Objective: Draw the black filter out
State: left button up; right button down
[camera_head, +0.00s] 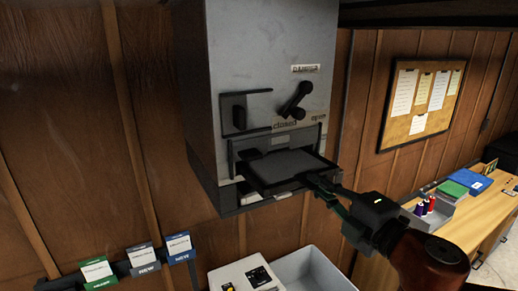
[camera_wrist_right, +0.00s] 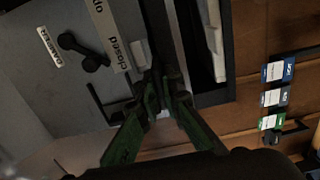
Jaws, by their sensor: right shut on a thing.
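The black filter (camera_head: 288,168) is a flat dark panel with a rim, sticking partly out of a slot low on the front of the grey metal cabinet (camera_head: 235,60). Its inner end is hidden in the slot. My right gripper (camera_head: 316,184) is shut on the filter's front right edge. In the wrist view the green-sided fingers of my right gripper (camera_wrist_right: 160,105) meet at the edge of a dark frame, and they hide the exact contact. My left gripper is not in view.
A black lever (camera_head: 295,101) sits above the slot beside "closed" and "open" labels. A grey bin (camera_head: 310,272) and a switch box (camera_head: 245,277) stand below. A wooden desk (camera_head: 480,215) with spools is at right. Label cards (camera_head: 143,258) hang at lower left.

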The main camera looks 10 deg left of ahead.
jog(key=b+v, duration=0.5)
jog(key=v, duration=0.3)
jog(key=shift+s+d, duration=0.2)
jog(key=shift+s, duration=0.05)
dwell(0.4)
jog(key=s+d+r, duration=0.1)
jog(key=s+d+r+b, duration=0.1)
jog(key=s, duration=0.1)
jog(key=shift+s+d, duration=0.25)
jog(key=shift+d, duration=0.15)
dwell(0.4)
